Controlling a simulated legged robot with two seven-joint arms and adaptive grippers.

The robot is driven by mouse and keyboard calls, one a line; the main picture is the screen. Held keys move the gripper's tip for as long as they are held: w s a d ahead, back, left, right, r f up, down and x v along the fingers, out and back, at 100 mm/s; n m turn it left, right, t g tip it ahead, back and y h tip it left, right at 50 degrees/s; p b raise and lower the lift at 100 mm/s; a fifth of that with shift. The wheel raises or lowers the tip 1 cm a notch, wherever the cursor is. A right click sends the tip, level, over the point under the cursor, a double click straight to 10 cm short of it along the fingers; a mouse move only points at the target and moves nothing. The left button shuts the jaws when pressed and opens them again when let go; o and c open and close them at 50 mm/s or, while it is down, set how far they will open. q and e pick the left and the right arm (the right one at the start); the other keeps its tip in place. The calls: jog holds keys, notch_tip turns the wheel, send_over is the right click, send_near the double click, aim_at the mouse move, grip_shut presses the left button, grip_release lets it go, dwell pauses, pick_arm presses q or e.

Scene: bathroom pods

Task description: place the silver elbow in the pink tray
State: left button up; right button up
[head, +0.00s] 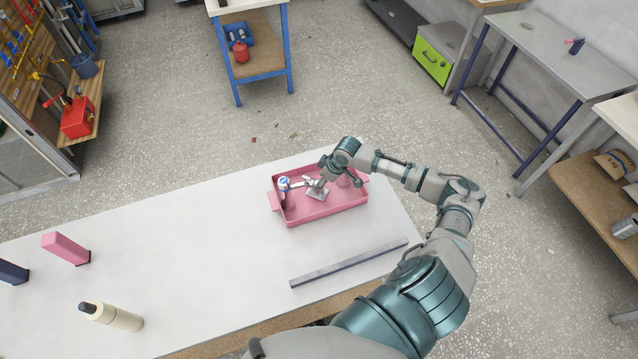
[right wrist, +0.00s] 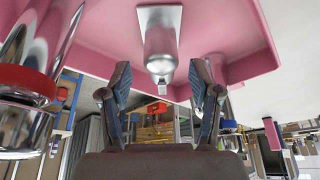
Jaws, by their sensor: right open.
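The pink tray (head: 325,211) stands on the white table, and its pink wall also fills the top of the right wrist view (right wrist: 90,35). A silver piece with a square plate (head: 317,193) is in the tray; it looks like the silver elbow, though its bend is not clear. In the right wrist view this silver piece (right wrist: 160,45) lies just beyond my fingertips, between their lines, apart from them. My right gripper (right wrist: 168,78) is open and empty, over the tray in the head view (head: 322,178). My left gripper is out of view.
A blue-and-white-topped item (head: 284,186) stands at the tray's left end. A shiny chrome piece with a red ring (right wrist: 28,85) is close on the left in the wrist view. A grey bar (head: 349,262), a pink block (head: 66,248) and a cream bottle (head: 112,316) lie on the table.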

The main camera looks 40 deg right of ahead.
jog(key=v, duration=0.8)
jog(key=shift+d+r, duration=0.15)
jog(key=shift+d, duration=0.05)
jog(key=shift+a, duration=0.1)
jog(key=shift+s, duration=0.15)
